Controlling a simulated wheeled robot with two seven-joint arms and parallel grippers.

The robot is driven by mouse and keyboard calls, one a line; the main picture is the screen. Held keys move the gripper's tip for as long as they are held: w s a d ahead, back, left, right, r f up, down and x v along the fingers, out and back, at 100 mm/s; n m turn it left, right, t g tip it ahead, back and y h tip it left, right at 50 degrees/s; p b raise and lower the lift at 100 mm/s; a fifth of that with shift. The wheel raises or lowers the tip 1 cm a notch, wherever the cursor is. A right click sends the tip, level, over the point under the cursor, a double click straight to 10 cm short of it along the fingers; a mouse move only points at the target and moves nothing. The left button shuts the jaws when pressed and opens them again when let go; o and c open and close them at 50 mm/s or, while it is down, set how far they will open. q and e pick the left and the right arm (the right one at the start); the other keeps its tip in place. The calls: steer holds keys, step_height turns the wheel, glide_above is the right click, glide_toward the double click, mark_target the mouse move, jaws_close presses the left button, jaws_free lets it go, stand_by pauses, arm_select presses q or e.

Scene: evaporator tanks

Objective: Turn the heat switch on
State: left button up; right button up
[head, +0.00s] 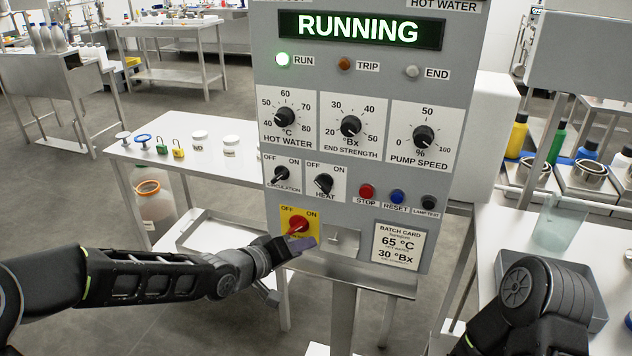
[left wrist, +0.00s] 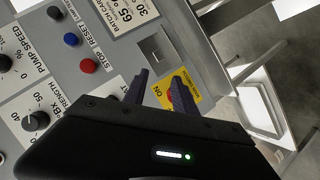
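The heat switch (head: 324,184) is a black rotary knob on a white plate marked OFF and ON, on the grey control panel (head: 262,60). Its pointer looks tilted to the upper left, towards OFF. My left gripper (head: 306,245) is below it, in front of the yellow plate with the red rotary switch (head: 298,224). In the left wrist view, the left gripper (left wrist: 161,78) has its two fingers apart with nothing held between them. The red switch (left wrist: 172,97) shows partly behind a finger. The heat switch is not clearly visible there. My right gripper is out of view.
The similar circulation switch (head: 281,175) is left of the heat switch. Red stop (head: 367,191), blue reset (head: 397,196) and black lamp-test (head: 428,202) buttons sit to the right. A side table (head: 185,165) stands left.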

arm_select(q)
steer(key=t, duration=0.2)
glide_toward(320, 186)
steer(key=shift+w+f, duration=0.15)
steer(key=shift+w, duration=0.15)
steer(key=shift+w+d, duration=0.1)
steer(key=x, duration=0.7)
steer(key=shift+w+d+f+b, duration=0.1)
steer(key=shift+w+d+b, duration=0.15)
steer(key=shift+b, duration=0.1)
steer(key=shift+s, duration=0.1)
steer(key=shift+c, duration=0.4)
jaws_close()
